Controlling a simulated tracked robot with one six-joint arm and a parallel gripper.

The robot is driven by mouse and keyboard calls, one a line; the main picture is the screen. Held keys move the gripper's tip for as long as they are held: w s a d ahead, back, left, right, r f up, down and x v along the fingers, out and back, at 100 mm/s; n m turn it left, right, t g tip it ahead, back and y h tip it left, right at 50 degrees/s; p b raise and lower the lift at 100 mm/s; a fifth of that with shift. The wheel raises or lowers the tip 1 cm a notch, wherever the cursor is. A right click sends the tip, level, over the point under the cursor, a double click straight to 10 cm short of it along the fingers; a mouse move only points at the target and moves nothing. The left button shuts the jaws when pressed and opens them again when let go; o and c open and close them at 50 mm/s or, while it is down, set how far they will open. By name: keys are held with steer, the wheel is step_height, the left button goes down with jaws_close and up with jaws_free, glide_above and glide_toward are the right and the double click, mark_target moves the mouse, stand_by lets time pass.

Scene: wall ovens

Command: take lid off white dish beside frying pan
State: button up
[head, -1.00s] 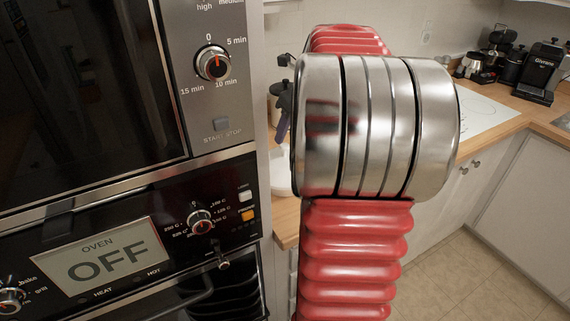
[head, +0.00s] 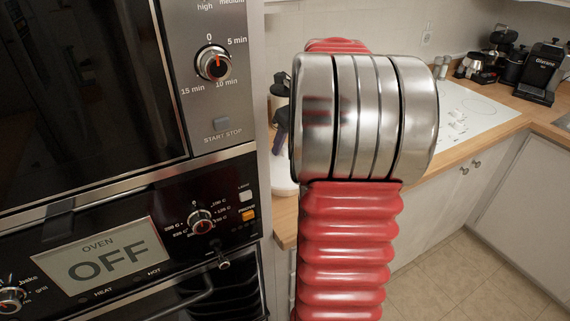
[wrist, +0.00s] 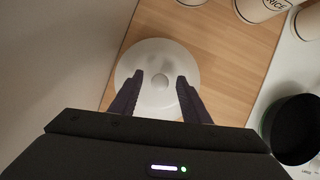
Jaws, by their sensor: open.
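The white dish with its round white lid (wrist: 157,68) sits on the wooden counter below my gripper in the wrist view; a small pale knob shows near its middle. My gripper (wrist: 157,88) is open and empty, its two dark fingers pointing down over the left and right sides of the lid. I cannot tell how high the fingertips are above it. In the head view my arm hides most of this area; a sliver of the white dish (head: 283,182) shows below a dark purple finger. The dark frying pan (wrist: 296,128) is to the right in the wrist view, partly cut off.
White canisters (wrist: 262,8) stand at the top of the wrist view. A pale wall (wrist: 60,60) runs close along the left. The oven unit (head: 110,230) fills the left of the head view. A white hob (head: 480,108) and coffee machine (head: 541,72) are to the right.

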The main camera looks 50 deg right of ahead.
steer(key=shift+c, duration=0.6)
jaws_close()
stand_by(0.3)
